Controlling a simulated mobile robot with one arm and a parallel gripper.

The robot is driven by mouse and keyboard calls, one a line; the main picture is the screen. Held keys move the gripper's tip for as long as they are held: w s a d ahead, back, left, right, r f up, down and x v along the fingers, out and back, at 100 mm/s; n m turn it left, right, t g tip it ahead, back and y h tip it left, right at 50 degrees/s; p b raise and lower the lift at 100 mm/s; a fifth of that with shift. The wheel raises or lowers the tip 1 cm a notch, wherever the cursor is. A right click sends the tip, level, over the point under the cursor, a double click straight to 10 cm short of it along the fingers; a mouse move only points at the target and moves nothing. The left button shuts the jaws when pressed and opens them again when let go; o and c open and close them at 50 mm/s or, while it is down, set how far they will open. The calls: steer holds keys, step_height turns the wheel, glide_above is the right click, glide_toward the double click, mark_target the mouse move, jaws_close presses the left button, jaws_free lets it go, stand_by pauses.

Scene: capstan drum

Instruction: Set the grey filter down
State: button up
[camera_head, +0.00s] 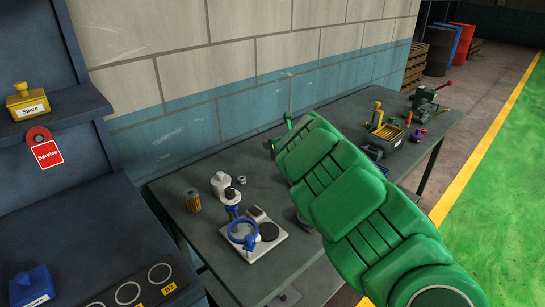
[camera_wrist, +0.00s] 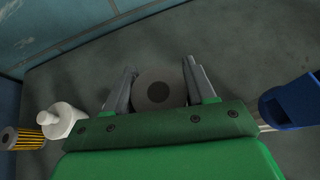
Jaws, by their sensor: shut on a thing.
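The grey filter (camera_wrist: 158,88), a round grey piece with a dark centre hole, sits between the two fingers of my gripper (camera_wrist: 160,70) in the wrist view. The fingers are shut on its sides. Behind it is the dark grey bench top (camera_wrist: 235,60); I cannot tell whether the filter touches it. In the head view my green arm reaches over the bench (camera_head: 175,235) and hides most of the gripper and the filter.
A tool tray (camera_head: 387,133) and green vise (camera_head: 424,98) are farther back. A wall runs behind the bench.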

steer(key=shift+w+a+f, duration=0.2)
steer(key=shift+w+f, duration=0.75)
steer(key=shift+f, duration=0.1)
steer(key=shift+w+a+f, duration=0.15)
steer(key=shift+w+f, duration=0.75)
steer(key=shift+f, duration=0.15)
steer(key=shift+w+a+f, duration=0.2)
steer(key=shift+w+f, duration=0.75)
steer(key=shift+f, duration=1.7)
steer(key=o, duration=1.1)
steer(key=shift+f, duration=0.1)
steer(key=shift+v, duration=0.9)
steer(key=v, duration=1)
steer(key=shift+s, duration=0.1)
